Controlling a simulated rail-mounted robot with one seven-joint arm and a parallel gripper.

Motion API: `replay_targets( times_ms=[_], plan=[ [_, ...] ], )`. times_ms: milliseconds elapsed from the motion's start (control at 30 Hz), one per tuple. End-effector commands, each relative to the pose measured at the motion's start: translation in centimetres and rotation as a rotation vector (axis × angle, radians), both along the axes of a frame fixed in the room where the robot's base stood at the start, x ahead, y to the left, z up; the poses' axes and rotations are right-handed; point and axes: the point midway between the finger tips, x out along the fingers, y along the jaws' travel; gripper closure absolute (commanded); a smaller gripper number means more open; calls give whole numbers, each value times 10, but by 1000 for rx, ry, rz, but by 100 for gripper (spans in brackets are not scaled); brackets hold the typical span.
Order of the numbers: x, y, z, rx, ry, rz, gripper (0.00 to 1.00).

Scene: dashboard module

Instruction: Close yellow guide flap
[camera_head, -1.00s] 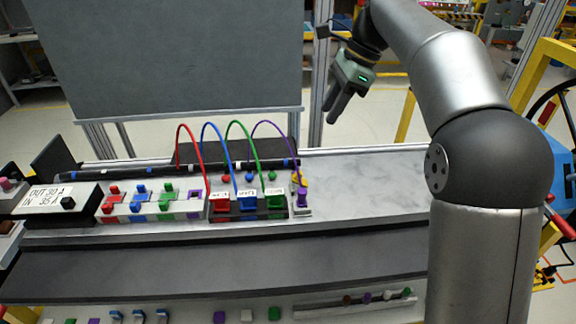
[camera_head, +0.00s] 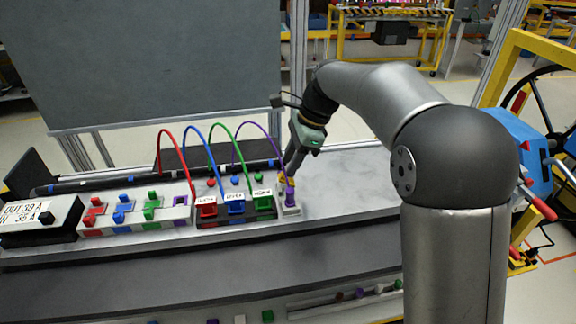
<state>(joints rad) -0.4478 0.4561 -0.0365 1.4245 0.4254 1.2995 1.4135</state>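The yellow guide flap (camera_head: 283,181) is a small yellow piece at the right end of the connector row, beside the purple connector (camera_head: 290,193). My gripper (camera_head: 288,172) points down at this spot, with its fingertips at or very close to the yellow flap and the purple connector. The fingers cover part of the flap, so its angle is hard to see. I cannot tell whether the fingers touch it, or how far apart they are.
Red, blue and green connectors (camera_head: 236,206) with looped cables stand just left of the gripper. The purple cable (camera_head: 258,125) arcs down near the fingers. A labelled box (camera_head: 38,222) sits at the far left. The grey bench top (camera_head: 350,180) to the right is clear.

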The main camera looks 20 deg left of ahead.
Motion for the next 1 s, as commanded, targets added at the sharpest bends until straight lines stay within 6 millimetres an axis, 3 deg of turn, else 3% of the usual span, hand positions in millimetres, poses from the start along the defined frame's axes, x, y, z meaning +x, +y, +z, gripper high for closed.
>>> replay_targets(
  times_ms=[200, 500, 533, 667, 1000],
  plan=[
    [-3, 7, -19, 0, 1, 0, 64],
    [-4, 8, -22, 0, 1, 0, 64],
    [-4, 8, -22, 0, 1, 0, 66],
    [-4, 8, -22, 0, 0, 0, 100],
    [-5, 10, -20, -28, -13, 1, 100]
  ],
)
